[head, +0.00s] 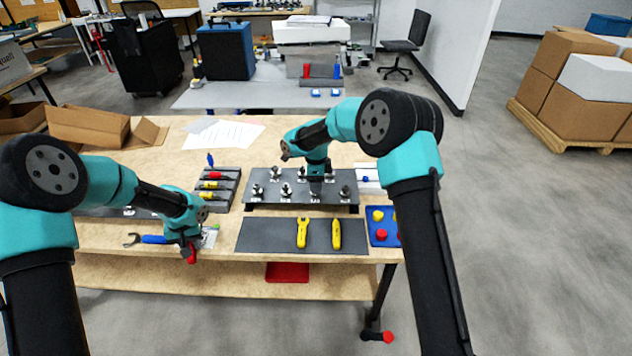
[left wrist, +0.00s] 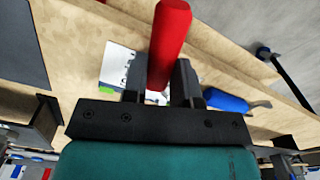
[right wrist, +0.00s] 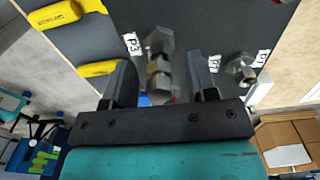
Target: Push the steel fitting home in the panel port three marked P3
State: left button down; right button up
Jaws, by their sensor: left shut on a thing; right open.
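The panel (head: 273,203) is a dark raised plate carrying several steel fittings. In the right wrist view, the steel fitting (right wrist: 158,62), with a hex head and a yellowish band, is beside the white P3 label (right wrist: 131,44). My right gripper (right wrist: 162,80) is open, with its fingers on either side of this fitting and gaps visible. In the head view my right gripper (head: 316,188) is low over the panel and hides the port. I cannot tell how deep the fitting sits. My left gripper (left wrist: 160,88) is shut on a red cylindrical object (left wrist: 170,35), left of the panel.
Another fitting (right wrist: 240,70) stands close to my right gripper's finger. Two yellow tools (head: 303,233) lie on the dark mat (head: 265,236) in front. A rack of coloured-handled tools (head: 228,190) stands left of the panel. A blue tray (head: 380,238) is at the right edge.

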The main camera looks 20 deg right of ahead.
notch_tip(320, 180, up, 12)
dwell(0.6)
jog(key=shift+f, duration=0.1)
dwell(0.4)
